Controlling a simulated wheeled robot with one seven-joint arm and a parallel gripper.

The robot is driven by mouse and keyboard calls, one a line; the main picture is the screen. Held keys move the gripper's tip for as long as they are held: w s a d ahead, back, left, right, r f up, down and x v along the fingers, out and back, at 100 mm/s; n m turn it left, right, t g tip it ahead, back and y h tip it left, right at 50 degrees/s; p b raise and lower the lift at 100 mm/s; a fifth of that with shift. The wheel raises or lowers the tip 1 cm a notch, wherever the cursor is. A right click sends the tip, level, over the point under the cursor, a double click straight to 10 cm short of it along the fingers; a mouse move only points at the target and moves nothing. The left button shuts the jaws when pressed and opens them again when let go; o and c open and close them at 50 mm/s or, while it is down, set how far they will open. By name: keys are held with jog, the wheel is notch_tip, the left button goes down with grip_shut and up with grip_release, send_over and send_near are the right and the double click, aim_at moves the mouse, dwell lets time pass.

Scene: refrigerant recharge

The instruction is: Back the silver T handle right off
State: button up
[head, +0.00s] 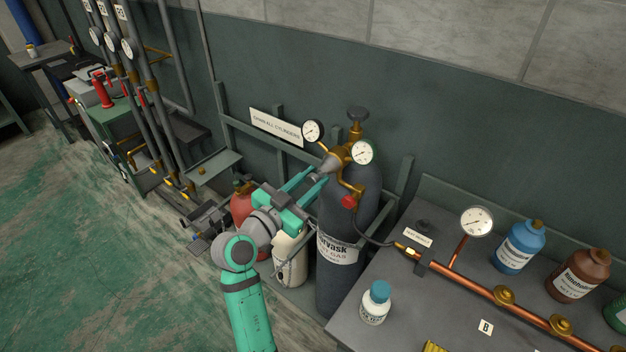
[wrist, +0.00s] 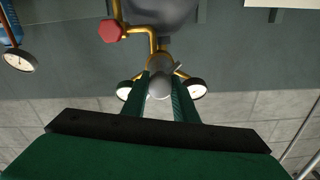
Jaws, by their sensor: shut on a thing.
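The silver T handle (head: 316,178) sticks out from the front of the brass regulator (head: 344,158) on the dark grey gas cylinder (head: 340,285). My gripper (head: 312,184) reaches it from the front left, with its two green fingers shut on the handle. In the wrist view the handle's rounded grey end (wrist: 160,86) sits between the fingertips, and a thin silver bar (wrist: 178,66) shows beside it. The fingers hide part of the handle. Two white-faced gauges (head: 312,131) (head: 362,152) flank the regulator.
A red knob (head: 348,202) hangs below the regulator, and a black hose (head: 372,240) runs to the bench (head: 365,335). The bench carries copper pipework (head: 475,292) and several bottles. A red cylinder (head: 240,208) and a cream cylinder (head: 291,262) stand close to my arm.

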jog(key=n, duration=0.6)
jog(key=shift+n, duration=0.3)
jog(key=n, duration=0.3)
jog(key=shift+n, duration=0.3)
jog(key=n, duration=0.3)
jog(key=shift+n, duration=0.4)
jog(key=n, duration=0.4)
jog(key=shift+w+a, duration=0.1)
jog(key=shift+a, duration=0.05)
jog(key=shift+n, duration=1.1)
jog(key=n, duration=0.6)
jog(key=shift+f+n, duration=0.1)
jog(key=shift+n, duration=0.2)
